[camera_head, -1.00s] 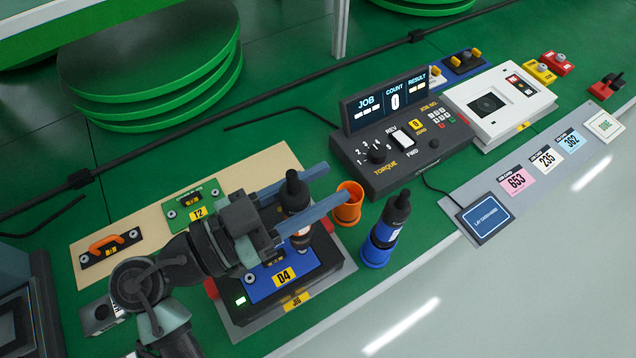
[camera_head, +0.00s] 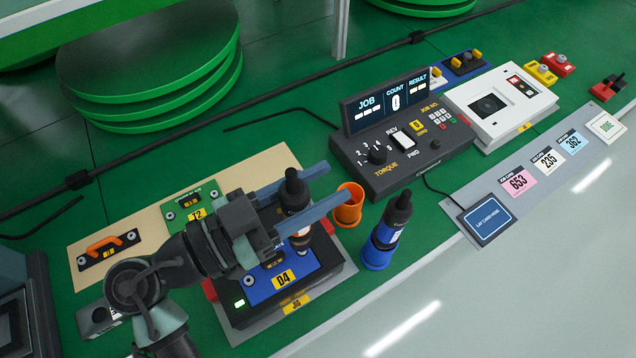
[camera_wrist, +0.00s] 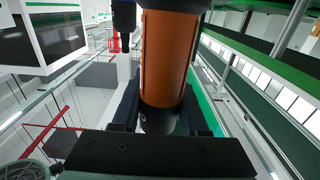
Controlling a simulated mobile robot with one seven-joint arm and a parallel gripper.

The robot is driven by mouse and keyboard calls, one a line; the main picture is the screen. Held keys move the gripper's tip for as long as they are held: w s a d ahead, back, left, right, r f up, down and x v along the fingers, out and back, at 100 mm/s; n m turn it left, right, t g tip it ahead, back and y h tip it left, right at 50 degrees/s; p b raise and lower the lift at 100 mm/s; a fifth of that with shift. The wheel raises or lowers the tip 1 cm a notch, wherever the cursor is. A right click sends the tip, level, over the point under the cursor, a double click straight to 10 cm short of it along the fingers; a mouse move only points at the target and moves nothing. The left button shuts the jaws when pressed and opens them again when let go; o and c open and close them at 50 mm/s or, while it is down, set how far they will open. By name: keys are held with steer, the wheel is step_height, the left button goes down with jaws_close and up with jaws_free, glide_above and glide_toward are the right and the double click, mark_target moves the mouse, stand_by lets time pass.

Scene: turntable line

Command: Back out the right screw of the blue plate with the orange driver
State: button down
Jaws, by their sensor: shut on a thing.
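My gripper (camera_head: 322,186) is shut on the orange driver (camera_head: 298,200), which has a black top and stands upright between the fingers. Its orange body (camera_wrist: 168,60) fills the middle of the wrist view. The blue plate (camera_head: 258,293), marked D4, lies on the black jig (camera_head: 325,272) below my gripper. The driver's lower end is over the right part of the plate. The right screw is hidden behind the driver and fingers, and I cannot tell whether the tip touches it. The plate's left screw (camera_head: 248,281) shows.
An empty orange holder (camera_head: 349,207) stands just right of my fingers. A blue driver (camera_head: 391,222) stands in a blue holder (camera_head: 377,253) beside it. Behind is the torque controller (camera_head: 385,178) with its REV/FWD switch (camera_head: 403,140). A green plate (camera_head: 190,201) lies on the beige board (camera_head: 262,168).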

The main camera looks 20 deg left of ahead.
mark_target(295, 170)
stand_by(0.9)
steer(key=shift+r+p, duration=1.6)
steer(key=shift+r, duration=1.5)
